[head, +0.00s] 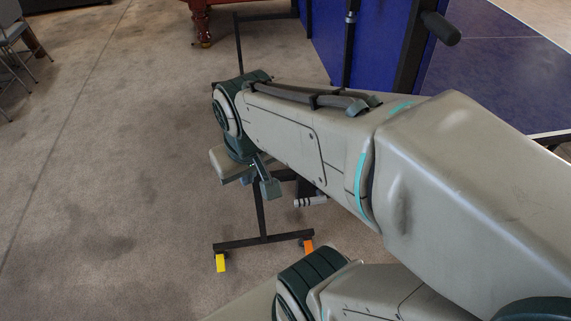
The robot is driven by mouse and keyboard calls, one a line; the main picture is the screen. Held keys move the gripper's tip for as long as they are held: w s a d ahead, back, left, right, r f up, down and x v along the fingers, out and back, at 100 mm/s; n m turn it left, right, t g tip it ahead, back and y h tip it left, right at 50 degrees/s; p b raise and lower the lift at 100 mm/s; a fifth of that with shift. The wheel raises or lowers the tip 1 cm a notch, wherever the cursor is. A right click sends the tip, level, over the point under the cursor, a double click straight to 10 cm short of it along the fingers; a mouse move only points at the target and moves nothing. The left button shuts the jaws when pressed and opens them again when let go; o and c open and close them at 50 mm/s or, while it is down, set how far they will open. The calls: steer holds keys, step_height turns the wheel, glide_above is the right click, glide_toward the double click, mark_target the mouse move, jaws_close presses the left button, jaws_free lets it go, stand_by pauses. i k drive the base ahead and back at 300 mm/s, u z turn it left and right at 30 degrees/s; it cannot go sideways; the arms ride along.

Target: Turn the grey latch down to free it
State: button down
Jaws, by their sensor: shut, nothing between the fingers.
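A small light-grey ribbed grip (308,201), likely the grey latch, shows low on the dark frame of a folded blue table. It lies roughly level, just under my arm, and my arm hides the part around its mount. My gripper (270,189) is at the end of my bent arm, to the left of the grey grip and apart from it in the picture. It is shut and empty. Part of the hand is turned away, and the gap in depth to the grip cannot be told.
The table's dark foot bar (262,241) stands on the carpet, with a yellow tab (221,262) and an orange tab (309,247) at its ends. A blue panel (330,35) and a black handle (440,28) rise behind my arm. Carpet on the left is clear; chairs (12,40) stand far left.

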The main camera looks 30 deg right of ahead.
mark_target(320, 197)
steer(key=k, duration=0.5)
steer(key=z, duration=0.7)
steer(key=i, duration=0.5)
steer(key=z, duration=0.05)
